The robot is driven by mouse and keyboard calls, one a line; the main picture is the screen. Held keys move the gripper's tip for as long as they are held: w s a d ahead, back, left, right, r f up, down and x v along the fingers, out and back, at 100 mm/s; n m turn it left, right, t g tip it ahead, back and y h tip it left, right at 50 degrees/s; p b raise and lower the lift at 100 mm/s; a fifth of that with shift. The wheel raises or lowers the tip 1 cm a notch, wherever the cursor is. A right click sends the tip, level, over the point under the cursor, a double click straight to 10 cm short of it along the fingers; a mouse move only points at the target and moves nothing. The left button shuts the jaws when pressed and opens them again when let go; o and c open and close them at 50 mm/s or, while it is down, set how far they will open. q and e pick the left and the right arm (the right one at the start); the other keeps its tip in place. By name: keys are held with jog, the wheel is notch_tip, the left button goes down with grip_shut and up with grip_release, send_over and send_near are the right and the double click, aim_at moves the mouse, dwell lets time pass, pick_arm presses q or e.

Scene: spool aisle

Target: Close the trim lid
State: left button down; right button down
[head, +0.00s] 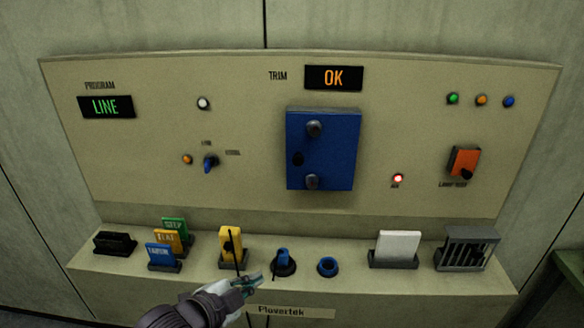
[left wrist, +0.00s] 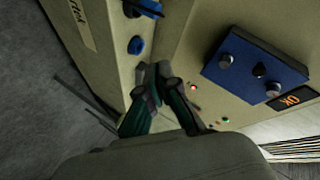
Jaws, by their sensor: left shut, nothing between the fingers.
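The blue trim panel (head: 330,168) sits on the upright board under the TRIM display (head: 333,78), which reads OK in orange. It has grey knobs near its top and bottom and a small dark knob at its left. It looks flat against the board, with no gap visible. The blue panel also shows in the left wrist view (left wrist: 240,66), at the upper right. My left gripper (head: 256,282) is shut and empty, over the front of the lower ledge, below and left of the blue panel and apart from it. Its fingertips show in the left wrist view (left wrist: 155,76). My right gripper is not in view.
A red lamp (head: 398,178) and an orange switch (head: 464,161) are at the right.

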pick_arm(q)
jog(key=w+d+r+m+t+h, duration=0.1)
jog(key=w+r+m+h, duration=0.3)
jog(key=r, duration=0.4)
jog(key=w+r+m+t+h, duration=0.1)
jog(key=w+r+m+h, duration=0.15)
jog(key=r+m, duration=0.5)
jog(key=w+d+p, duration=0.5)
jog(key=w+d, duration=0.1)
jog(key=w, duration=0.6)
jog(key=shift+n+y+p, duration=0.35)
jog(key=shift+n+y, duration=0.1)
jog(key=shift+d, duration=0.1)
